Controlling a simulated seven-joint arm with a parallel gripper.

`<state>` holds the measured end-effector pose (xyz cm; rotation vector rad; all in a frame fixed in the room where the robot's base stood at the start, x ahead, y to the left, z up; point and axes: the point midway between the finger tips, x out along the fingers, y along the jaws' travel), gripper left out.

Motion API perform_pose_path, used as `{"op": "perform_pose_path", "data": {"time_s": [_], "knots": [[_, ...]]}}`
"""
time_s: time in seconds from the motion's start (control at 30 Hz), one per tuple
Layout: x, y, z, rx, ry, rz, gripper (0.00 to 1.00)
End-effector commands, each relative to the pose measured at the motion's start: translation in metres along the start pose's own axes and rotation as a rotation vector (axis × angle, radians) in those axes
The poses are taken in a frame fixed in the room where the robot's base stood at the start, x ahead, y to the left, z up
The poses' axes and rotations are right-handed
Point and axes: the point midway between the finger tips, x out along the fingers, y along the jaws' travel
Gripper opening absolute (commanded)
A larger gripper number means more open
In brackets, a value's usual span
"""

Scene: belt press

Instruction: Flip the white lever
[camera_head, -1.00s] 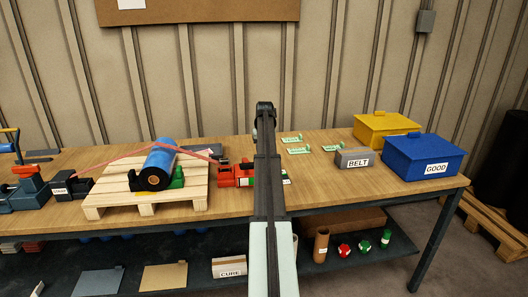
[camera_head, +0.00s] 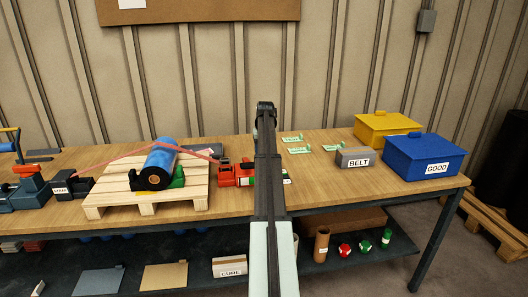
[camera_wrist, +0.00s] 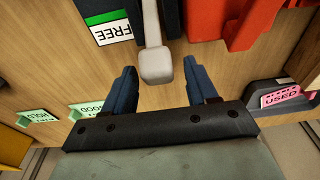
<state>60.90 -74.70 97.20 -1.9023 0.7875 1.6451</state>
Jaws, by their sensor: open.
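The white lever (camera_wrist: 156,62) shows at the top middle of the wrist view, a pale bar with a blocky end. My gripper (camera_wrist: 158,82) is open, and the lever's end lies between its two dark blue fingertips, with gaps on both sides. I cannot tell its height against the fingertips. A dark body with a green-edged FREE label (camera_wrist: 110,30) is left of the lever, and a red part (camera_wrist: 238,20) is right of it. In the head view my arm hides the lever; the red device (camera_head: 236,174) shows beside the arm.
A blue roller (camera_head: 160,158) with a red belt lies on a wooden pallet (camera_head: 110,200). Green cards (camera_head: 298,150), a grey BELT box (camera_head: 355,158), a blue GOOD box (camera_head: 424,158) and a yellow box (camera_head: 385,127) are to the right. A pink USED card (camera_wrist: 283,97) shows in the wrist view.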

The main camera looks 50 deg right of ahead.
Motion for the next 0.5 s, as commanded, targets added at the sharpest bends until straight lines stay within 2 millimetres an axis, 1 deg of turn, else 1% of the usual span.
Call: {"op": "perform_pose_path", "data": {"time_s": [0.13,0.23,0.5], "knots": [[-0.009,0.0,-0.001,0.0,0.001,0.0,0.57],[-0.022,0.0,-0.001,0.0,0.001,0.0,0.57],[-0.075,0.0,-0.001,0.0,0.003,0.0,0.57]]}}
